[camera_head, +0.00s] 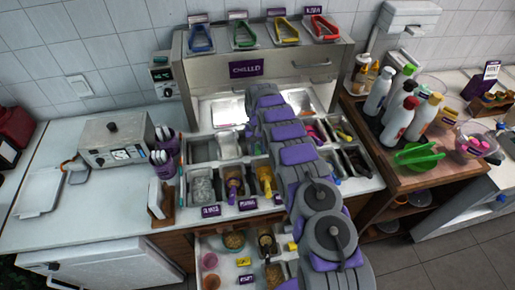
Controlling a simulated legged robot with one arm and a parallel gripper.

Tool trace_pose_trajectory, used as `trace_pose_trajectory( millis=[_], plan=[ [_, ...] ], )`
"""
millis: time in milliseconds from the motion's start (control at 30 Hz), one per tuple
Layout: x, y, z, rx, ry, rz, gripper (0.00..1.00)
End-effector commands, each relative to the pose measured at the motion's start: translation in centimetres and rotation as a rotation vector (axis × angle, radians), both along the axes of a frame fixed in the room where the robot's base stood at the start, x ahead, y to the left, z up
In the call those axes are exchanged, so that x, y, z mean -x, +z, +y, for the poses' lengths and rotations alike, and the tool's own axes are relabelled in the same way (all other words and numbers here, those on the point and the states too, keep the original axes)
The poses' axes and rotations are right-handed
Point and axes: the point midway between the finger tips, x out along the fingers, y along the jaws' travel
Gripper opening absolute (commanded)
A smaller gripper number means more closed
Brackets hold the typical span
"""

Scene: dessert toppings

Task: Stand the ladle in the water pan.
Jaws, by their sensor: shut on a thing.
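My grey and purple arm reaches from the bottom right across the topping counter. My gripper (262,95) seems to be at its far end, over the back of the counter; its fingers, and anything between them, cannot be made out. I cannot pick out the ladle for sure. Purple-handled (235,181) and yellow-handled (265,181) utensils stand in front wells, left of my arm. A bare metal pan (228,146) sits behind them. A clear-looking container (202,186) is at the front left. Which vessel is the water pan I cannot tell.
An open drawer (240,262) with topping tubs juts out below the counter. Colored tongs (245,34) lie on the shelf above. Squeeze bottles (400,116) stand on the right-hand wooden cart. A steel box (112,138) stands left. The left worktop's front is mostly clear.

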Motion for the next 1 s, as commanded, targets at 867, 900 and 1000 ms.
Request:
trace_pose_trajectory(
  millis=[867, 900, 1000],
  plan=[
    [0.0, 0.0, 0.01, 0.0, 0.0, 0.0, 0.82],
    [0.0, 0.0, 0.01, 0.0, 0.0, 0.0, 0.82],
    [0.0, 0.0, 0.01, 0.0, 0.0, 0.0, 0.82]
  ],
)
